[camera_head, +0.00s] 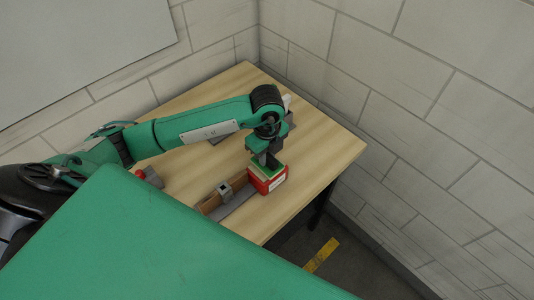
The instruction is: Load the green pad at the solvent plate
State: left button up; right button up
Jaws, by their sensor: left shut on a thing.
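My left gripper (267,159) reaches down over the right part of the table and is shut on the green pad (258,169). Its dark fingers hide part of the pad. The pad is at the top of a red box-like block (270,185) with a white label, which sits near the table's front right edge. Whether the pad presses on the red block or hovers just above it is too small to tell. I cannot make out for sure which thing is the solvent plate. My right gripper is not in view.
The wooden table (330,147) stands in a corner of block walls. A brown bar with a grey clamp (224,190) and a grey strip (238,200) lie left of the red block. A grey item with a red knob (140,173) is farther left. The table's right end is clear.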

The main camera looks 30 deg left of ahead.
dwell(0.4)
pick_arm(q)
jog(key=shift+r+p, duration=2.25)
jog(key=shift+r, duration=1.3)
